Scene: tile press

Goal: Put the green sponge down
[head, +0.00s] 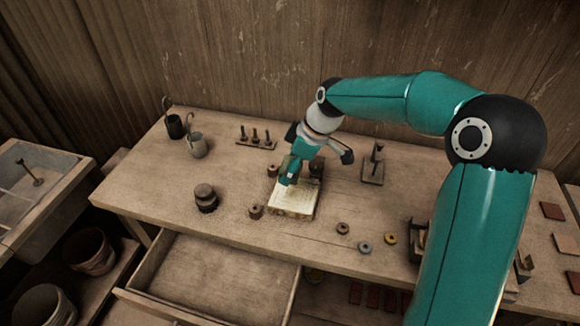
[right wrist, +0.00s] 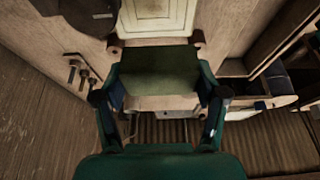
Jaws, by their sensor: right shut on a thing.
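The green sponge (right wrist: 160,72) is a dark green block held between the two fingers of my right gripper (right wrist: 160,95) in the right wrist view. In the head view my right gripper (head: 289,176) is low over the far edge of a pale cream square tile (head: 293,203) on the workbench. The gripper hides most of the sponge there. The cream tile also shows in the right wrist view (right wrist: 156,18), just beyond the sponge. I cannot tell whether the sponge touches it. My left gripper is not in view.
The wooden workbench (head: 150,185) has an open, empty-looking drawer (head: 215,285) in front. Dark weights (head: 205,197) stand left of the tile, and small rings (head: 365,247) lie to its right. Two cups (head: 197,145) and a peg rack (head: 255,141) stand further back. Bench left of the weights is clear.

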